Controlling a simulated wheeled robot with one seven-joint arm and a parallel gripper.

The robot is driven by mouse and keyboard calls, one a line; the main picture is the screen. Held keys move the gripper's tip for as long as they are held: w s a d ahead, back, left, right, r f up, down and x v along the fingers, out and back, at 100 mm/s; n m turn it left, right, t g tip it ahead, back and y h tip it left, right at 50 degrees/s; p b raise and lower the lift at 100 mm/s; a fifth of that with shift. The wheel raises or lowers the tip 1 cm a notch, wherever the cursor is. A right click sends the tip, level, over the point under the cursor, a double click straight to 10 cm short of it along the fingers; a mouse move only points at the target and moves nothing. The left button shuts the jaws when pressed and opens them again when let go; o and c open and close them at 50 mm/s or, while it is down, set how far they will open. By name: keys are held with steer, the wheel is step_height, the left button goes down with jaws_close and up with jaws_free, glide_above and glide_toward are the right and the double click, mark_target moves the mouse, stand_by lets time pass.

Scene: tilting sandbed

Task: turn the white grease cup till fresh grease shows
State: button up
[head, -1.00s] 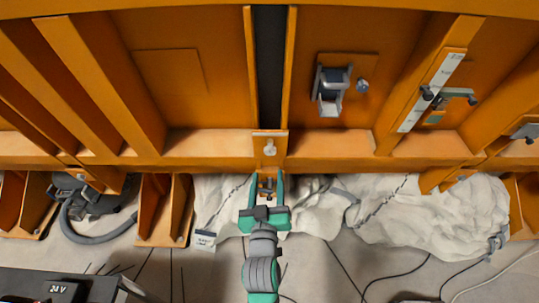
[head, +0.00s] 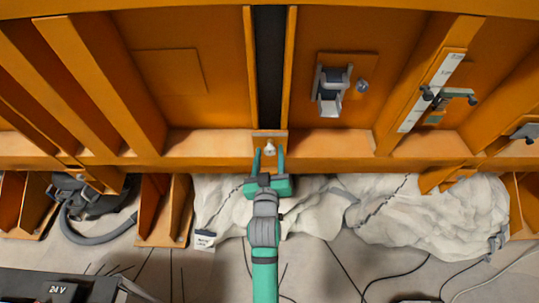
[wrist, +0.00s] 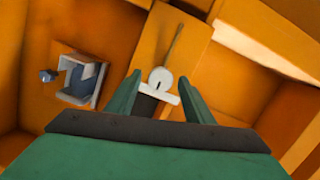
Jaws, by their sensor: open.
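The white grease cup (head: 270,148) sits on a small plate on the orange frame's lower beam, at the middle of the head view. In the wrist view the white cup (wrist: 161,77) shows as a round end with a dark spot, with a white bar just below it. My gripper (head: 269,154) is open, its two green fingers pointing at the cup. In the wrist view my gripper (wrist: 163,84) has one finger on each side of the cup, with gaps visible. I cannot tell how deep the cup sits between the fingers. I cannot make out any fresh grease.
A grey bracketed device (head: 331,92) with a small knob (head: 362,87) is on the panel up and right. A white scale strip (head: 432,90) with a clamp is farther right. White crumpled sheeting (head: 430,215) and cables lie below the beam. A grey hose (head: 95,238) is at left.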

steer(key=c, duration=1.1)
steer(key=shift+o, duration=0.2)
steer(key=shift+d+m, duration=0.1)
steer(key=shift+m, duration=0.2)
steer(key=m+y, duration=0.1)
steer(key=m, duration=0.2)
steer(key=shift+d+m+y, duration=0.15)
steer(key=shift+m+y, duration=0.15)
steer(key=m, duration=0.2)
steer(key=m+y, duration=0.1)
steer(key=shift+d+f+m, duration=0.15)
steer(key=shift+m, duration=0.25)
steer(key=m+y, duration=0.1)
steer(key=m, duration=0.2)
steer(key=shift+d+f+m+t, duration=0.1)
steer(key=shift+m+t, duration=0.2)
steer(key=shift+m, duration=0.1)
steer(key=shift+f+m+t+y, duration=0.1)
steer(key=shift+m+t+y, duration=0.3)
steer(key=shift+m, duration=1.6)
